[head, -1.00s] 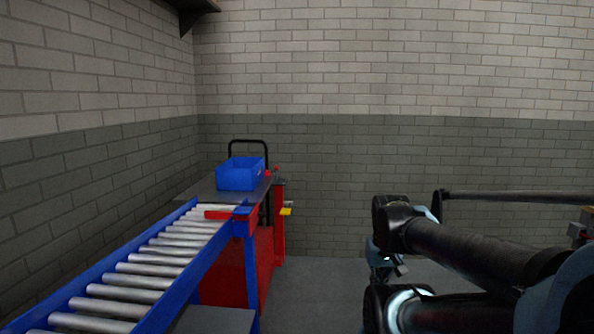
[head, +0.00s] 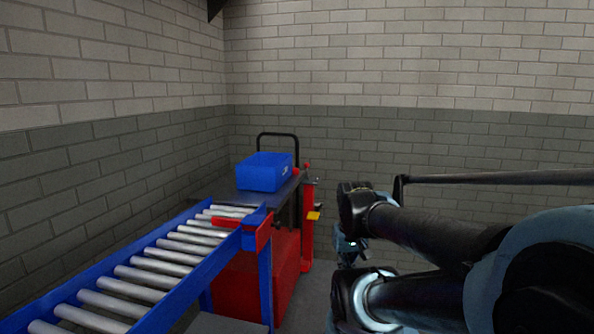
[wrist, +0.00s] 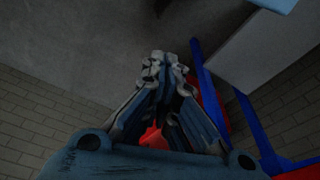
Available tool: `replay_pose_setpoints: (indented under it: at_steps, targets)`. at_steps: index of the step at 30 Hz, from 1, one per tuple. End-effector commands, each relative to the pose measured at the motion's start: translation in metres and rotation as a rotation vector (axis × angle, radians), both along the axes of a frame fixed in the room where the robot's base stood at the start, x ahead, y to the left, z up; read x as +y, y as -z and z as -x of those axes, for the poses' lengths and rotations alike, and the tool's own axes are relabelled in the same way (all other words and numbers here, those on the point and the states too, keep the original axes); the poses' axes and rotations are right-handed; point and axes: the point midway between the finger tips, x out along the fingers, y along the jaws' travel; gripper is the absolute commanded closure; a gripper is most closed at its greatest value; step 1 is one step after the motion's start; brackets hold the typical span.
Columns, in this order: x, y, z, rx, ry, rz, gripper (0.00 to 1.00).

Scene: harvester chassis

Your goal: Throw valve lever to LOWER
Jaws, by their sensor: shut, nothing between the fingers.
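A red lift cart (head: 262,268) stands at the end of a roller conveyor. A red post (head: 308,225) rises at its right corner, with a small red knob (head: 307,167) on top and a yellow piece (head: 313,216) on its side. I cannot tell which of these small parts is the valve lever, and no LOWER marking is readable. My gripper (head: 350,254) hangs to the right of the post, apart from it and partly hidden by my arm. In the wrist view, my gripper (wrist: 165,62) has its fingers together and empty. Red shows behind and between its finger links.
A blue bin (head: 264,172) sits on the cart's dark top, in front of a black handle (head: 277,138). The blue-framed roller conveyor (head: 160,262) runs along the left. Brick walls close off the left and back. Grey floor (wrist: 75,50) is open beside the cart.

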Motion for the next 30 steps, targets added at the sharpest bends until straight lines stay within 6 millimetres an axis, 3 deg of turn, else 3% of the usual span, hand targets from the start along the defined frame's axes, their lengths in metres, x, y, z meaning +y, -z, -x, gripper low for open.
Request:
replay_pose_setpoints:
  at_steps: [10, 14, 20, 30]
  targets:
    - [0.0, -0.005, 0.006, -0.014, 0.001, 0.001, 1.0]
    - [-0.004, -0.014, -0.01, -0.046, 0.014, 0.012, 1.0]
    - [-0.015, -0.043, -0.071, -0.16, 0.059, 0.051, 1.0]
    - [-0.04, -0.094, -0.197, -0.395, 0.129, 0.112, 1.0]
